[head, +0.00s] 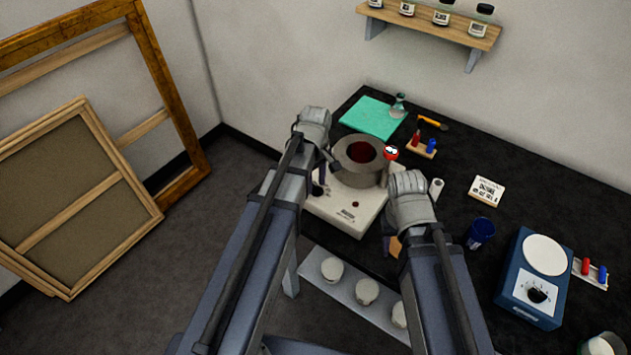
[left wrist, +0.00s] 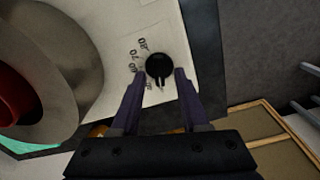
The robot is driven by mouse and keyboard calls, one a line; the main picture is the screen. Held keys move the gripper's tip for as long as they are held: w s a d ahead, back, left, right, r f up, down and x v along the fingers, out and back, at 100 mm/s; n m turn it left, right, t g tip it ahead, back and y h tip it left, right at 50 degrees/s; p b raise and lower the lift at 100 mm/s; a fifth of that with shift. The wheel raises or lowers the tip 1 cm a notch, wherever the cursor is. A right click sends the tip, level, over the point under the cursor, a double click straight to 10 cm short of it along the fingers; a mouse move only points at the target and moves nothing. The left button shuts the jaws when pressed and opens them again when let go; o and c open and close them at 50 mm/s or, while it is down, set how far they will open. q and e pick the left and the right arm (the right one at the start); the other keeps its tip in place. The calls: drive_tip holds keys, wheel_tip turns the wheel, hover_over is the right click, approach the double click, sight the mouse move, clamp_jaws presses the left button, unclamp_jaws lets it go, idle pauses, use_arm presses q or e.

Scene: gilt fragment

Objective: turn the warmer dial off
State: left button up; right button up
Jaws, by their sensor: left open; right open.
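The warmer (head: 345,208) is a white box on the black bench, carrying a grey round pot (head: 362,160) with dark red inside. Its black dial (left wrist: 158,66) shows in the left wrist view, with printed numbers to its left; its bar points down in that picture. My left gripper (left wrist: 161,76) is open, with one fingertip at each side of the dial's lower part; I cannot tell if they touch it. In the head view my left gripper (head: 325,172) partly hides the dial (head: 318,189). My right gripper (head: 388,240) is open at the warmer's right, mostly hidden by its wrist.
A blue device (head: 534,280) with a white round plate and its own knob stands at the right. A blue cup (head: 480,233), a label card (head: 487,190) and a green mat (head: 371,118) lie around.

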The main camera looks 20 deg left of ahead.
sight(316, 185)
drive_tip(key=shift+r, duration=0.1)
use_arm(q)
wheel_tip(316, 185, up, 8)
drive_tip(key=p, duration=0.8)
use_arm(e)
wheel_tip(316, 185, up, 8)
use_arm(q)
drive_tip(key=shift+f, duration=0.1)
use_arm(e)
drive_tip(key=shift+f, duration=0.2)
use_arm(q)
drive_tip(key=s+d+f+m+y+b, duration=0.1)
drive_tip(key=s+d+f+m+b, duration=0.1)
drive_tip(key=s+d+m, duration=1)
drive_tip(key=s+m+b, duration=0.1)
drive_tip(key=s+m, duration=0.1)
drive_tip(key=m, duration=0.1)
drive_tip(key=shift+d+f, duration=0.35)
drive_tip(key=shift+f, duration=0.05)
use_arm(e)
wheel_tip(316, 185, down, 3)
drive_tip(key=shift+r, duration=0.1)
use_arm(q)
drive_tip(key=shift+s, duration=0.1)
